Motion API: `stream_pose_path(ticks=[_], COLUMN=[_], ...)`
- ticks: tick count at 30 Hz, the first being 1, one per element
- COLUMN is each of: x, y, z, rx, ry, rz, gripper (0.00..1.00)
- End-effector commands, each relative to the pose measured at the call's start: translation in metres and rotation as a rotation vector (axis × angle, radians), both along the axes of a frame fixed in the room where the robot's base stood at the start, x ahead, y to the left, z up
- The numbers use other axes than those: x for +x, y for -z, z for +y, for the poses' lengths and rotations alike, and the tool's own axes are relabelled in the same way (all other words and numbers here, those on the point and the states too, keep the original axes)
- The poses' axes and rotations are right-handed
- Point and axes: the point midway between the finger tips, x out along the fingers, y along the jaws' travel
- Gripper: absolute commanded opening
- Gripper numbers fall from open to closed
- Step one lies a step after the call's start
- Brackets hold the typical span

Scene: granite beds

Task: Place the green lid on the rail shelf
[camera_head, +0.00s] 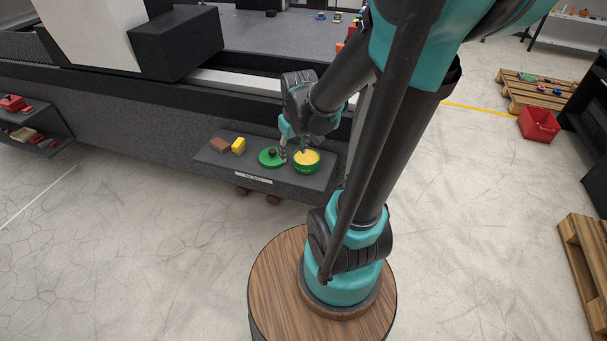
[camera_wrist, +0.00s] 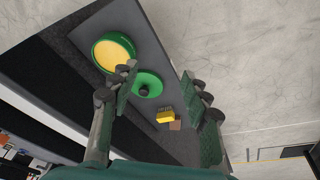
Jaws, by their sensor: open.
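The green lid (camera_head: 267,160) with a dark knob lies flat on the grey rail shelf (camera_head: 291,182), beside a green pot (camera_head: 307,168) with a yellow inside. The lid (camera_wrist: 152,79) also shows in the wrist view, between my spread fingers as seen from the wrist, and the pot (camera_wrist: 130,45) is up and left of it. My gripper (camera_head: 294,149) is open and empty, close to the lid and pot. In the wrist view my gripper (camera_wrist: 158,77) has the left finger partly over the pot's edge. I cannot tell its height above the lid.
A yellow block (camera_head: 239,146) and a brown block (camera_head: 220,145) lie on the shelf left of the lid. A dark machine bed (camera_head: 120,95) rises behind the shelf. A red crate (camera_head: 539,125) and wooden pallets (camera_head: 585,270) stand on the right. The floor between is clear.

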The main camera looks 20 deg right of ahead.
Motion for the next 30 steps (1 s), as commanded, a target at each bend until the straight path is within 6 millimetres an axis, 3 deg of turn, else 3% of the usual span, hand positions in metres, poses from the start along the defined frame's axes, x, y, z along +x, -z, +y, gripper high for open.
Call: stream_pose_path(ticks=[1,3,9,14,30], x=[-0.019,-0.040,-0.077,-0.085,-0.084], y=[0.004,0.009,0.023,0.026,0.026], z=[-0.002,-0.003,-0.006,-0.006,-0.006], rx=[0.011,0.030,0.069,0.079,0.079], ry=[0.044,0.106,0.225,0.255,0.254], rz=[-0.017,-0.042,-0.091,-0.102,-0.102], gripper=[0.47,0.47,0.47,0.47,0.47])
